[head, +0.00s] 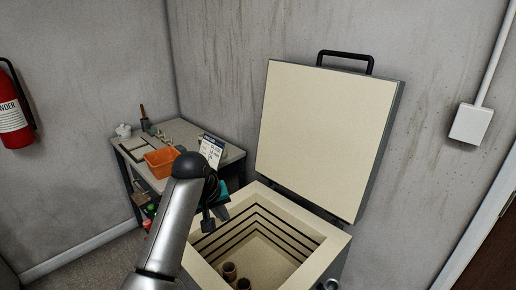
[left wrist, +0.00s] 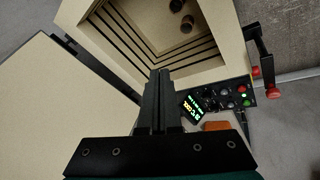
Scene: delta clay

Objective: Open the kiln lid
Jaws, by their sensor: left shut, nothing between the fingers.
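The kiln (head: 325,248) stands at the lower centre-right in the head view, with its square, ridged chamber exposed. Its lid (head: 325,135) is raised nearly upright at the back, cream inner face toward me. The black lid handle (head: 345,56) is at its top edge, against the wall side. My left gripper (head: 208,222) is shut and empty near the kiln's left rim, apart from the lid handle. In the left wrist view the shut fingers (left wrist: 158,78) show in front of the kiln's rim, with the lid (left wrist: 45,100) at left. My right gripper is not in view.
Several small brown pots (head: 229,271) sit inside the kiln. A side table (head: 186,131) with an orange bin (head: 162,161) and a printed card (head: 211,149) stands left of the kiln. A control panel (left wrist: 232,95) shows on the kiln's side. A fire extinguisher (head: 12,110) hangs at far left.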

